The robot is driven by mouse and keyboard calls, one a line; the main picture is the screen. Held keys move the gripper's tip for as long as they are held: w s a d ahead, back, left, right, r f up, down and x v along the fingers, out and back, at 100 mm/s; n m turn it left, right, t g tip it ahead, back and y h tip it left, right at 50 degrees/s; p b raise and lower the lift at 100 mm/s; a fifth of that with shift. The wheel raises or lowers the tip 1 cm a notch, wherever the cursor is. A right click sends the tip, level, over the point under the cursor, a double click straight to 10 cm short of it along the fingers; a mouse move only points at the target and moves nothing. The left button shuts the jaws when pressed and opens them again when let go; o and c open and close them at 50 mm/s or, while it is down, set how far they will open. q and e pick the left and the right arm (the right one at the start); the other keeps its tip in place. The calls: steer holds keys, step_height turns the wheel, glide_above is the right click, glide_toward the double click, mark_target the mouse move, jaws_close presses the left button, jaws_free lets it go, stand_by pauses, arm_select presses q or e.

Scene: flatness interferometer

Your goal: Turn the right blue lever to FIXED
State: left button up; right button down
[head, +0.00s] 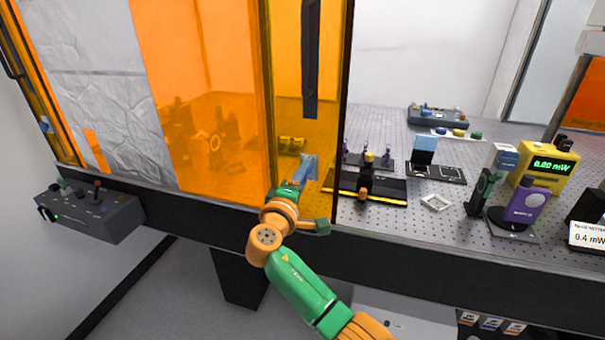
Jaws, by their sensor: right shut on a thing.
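My right gripper (304,170) reaches up from the lower right on its green and orange arm. It is in front of the orange see-through panel (285,110), close to the panel's lower right part. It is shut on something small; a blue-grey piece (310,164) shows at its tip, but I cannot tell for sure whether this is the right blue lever. No FIXED marking can be read. My left gripper is not in view.
A dark upright bar (311,60) is on the panel above my right gripper. The perforated table (400,228) holds a black rail (385,190), a yellow meter (548,167) and a purple device (524,203). A grey control box (95,215) is at the left.

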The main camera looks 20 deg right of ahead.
steer(key=shift+n, duration=0.6)
steer(key=shift+f, duration=0.1)
steer(key=shift+c, duration=1.6)
jaws_free()
steer(key=b+v, duration=0.1)
steer(key=v, duration=0.6)
